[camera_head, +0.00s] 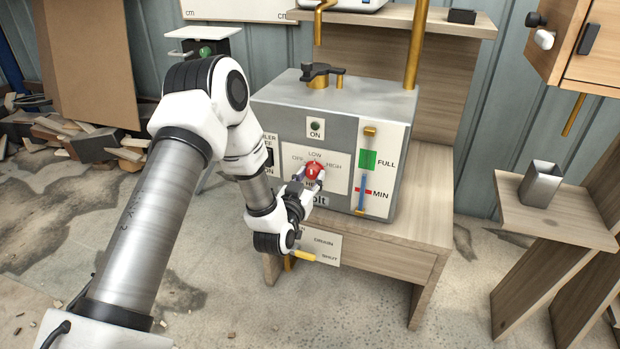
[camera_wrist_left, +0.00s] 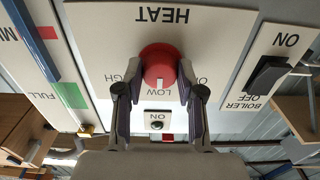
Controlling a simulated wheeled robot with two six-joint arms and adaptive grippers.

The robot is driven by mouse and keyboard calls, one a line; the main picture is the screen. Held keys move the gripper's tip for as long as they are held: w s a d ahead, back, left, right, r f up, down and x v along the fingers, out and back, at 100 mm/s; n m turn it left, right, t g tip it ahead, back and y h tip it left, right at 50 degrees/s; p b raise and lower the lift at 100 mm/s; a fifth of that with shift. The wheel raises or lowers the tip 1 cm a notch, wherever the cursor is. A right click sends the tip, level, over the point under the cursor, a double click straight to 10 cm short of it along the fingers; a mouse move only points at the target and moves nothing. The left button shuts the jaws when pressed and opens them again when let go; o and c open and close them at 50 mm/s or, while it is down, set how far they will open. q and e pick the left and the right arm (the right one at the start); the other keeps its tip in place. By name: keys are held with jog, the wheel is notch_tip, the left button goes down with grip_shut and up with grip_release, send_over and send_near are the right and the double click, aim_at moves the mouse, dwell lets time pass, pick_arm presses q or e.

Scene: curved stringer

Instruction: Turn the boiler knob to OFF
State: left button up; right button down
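The red boiler knob (camera_head: 314,172) sits on the white HEAT plate on the boiler's front, below the OFF, LOW and HIGH marks. In the left wrist view, which is upside down, the knob (camera_wrist_left: 158,62) has a white mark pointing at LOW. My left gripper (camera_head: 306,180) is at the plate, and its two fingers (camera_wrist_left: 159,75) lie on opposite sides of the knob, their tips against its edges. The fingers partly cover the OFF and HIGH words in the wrist view. My right gripper is in neither view.
A black boiler switch (camera_wrist_left: 266,76) is beside the HEAT plate. A gauge with a green FULL block (camera_head: 367,160) is right of it. A yellow drain handle (camera_head: 303,255) is below. A wooden shelf with a metal cup (camera_head: 540,183) stands at right.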

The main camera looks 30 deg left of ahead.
pick_arm(q)
jog(key=shift+c, duration=1)
jog(key=shift+n, duration=0.4)
jog(key=n, duration=0.5)
jog(key=n+b, duration=0.1)
jog(key=n, duration=0.5)
jog(key=o, duration=1.1)
jog(key=shift+o, duration=0.2)
